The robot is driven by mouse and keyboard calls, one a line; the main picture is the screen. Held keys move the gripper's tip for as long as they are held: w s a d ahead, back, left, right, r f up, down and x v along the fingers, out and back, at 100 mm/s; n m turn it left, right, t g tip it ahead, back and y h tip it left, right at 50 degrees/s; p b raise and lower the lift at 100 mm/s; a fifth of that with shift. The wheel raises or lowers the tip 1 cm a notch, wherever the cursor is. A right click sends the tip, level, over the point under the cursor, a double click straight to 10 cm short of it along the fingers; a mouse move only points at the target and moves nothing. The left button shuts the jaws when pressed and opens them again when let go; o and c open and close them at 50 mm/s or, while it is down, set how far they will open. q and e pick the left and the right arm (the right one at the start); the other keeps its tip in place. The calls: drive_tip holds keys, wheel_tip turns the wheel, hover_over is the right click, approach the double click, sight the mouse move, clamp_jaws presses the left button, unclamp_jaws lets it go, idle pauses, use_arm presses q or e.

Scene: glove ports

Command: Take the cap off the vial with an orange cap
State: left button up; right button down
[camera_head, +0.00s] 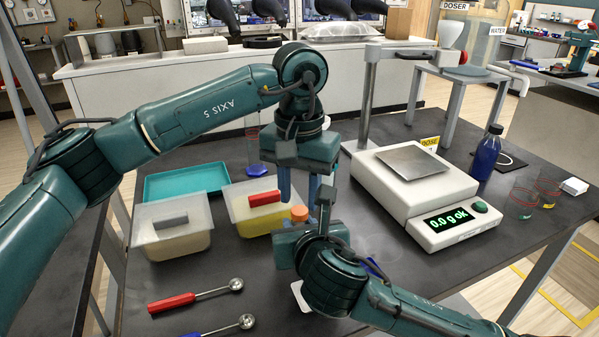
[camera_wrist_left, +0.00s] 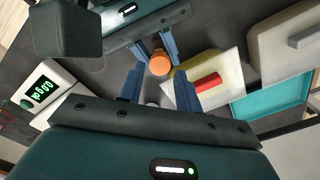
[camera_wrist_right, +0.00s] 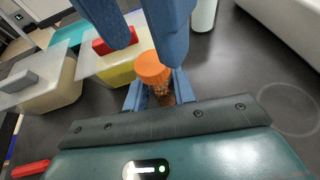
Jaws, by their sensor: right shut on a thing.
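The vial's orange cap (camera_head: 299,213) shows between the two grippers in the head view. In the right wrist view the orange cap (camera_wrist_right: 152,67) sits on the vial (camera_wrist_right: 163,94), which has brown grainy contents. My right gripper (camera_wrist_right: 158,83) is shut on the vial's body below the cap. My left gripper (camera_head: 299,197) points down above the cap with its two blue fingers apart and nothing between them. The left wrist view shows the left fingers (camera_wrist_left: 170,84) open and the cap (camera_wrist_left: 160,64) just beyond them. Whether the vial touches the table is hidden.
Two lidded tubs, one whitish (camera_head: 170,243) and one yellow (camera_head: 268,220), and a teal tray (camera_head: 186,181) stand to the left. A red spoon (camera_head: 190,297) and a blue spoon (camera_head: 215,327) lie in front. A balance (camera_head: 440,205) reading 0.0 g and a blue bottle (camera_head: 486,155) stand right.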

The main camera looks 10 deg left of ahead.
use_arm(q)
drive_tip(key=shift+f, duration=1.2)
drive_tip(key=shift+c, duration=0.5)
clamp_jaws()
drive_tip(key=n, duration=1.5)
drive_tip(key=shift+n, duration=0.4)
drive_tip(key=n, duration=0.4)
drive_tip(key=shift+n, duration=0.3)
drive_tip(key=shift+o, duration=1.9)
unclamp_jaws()
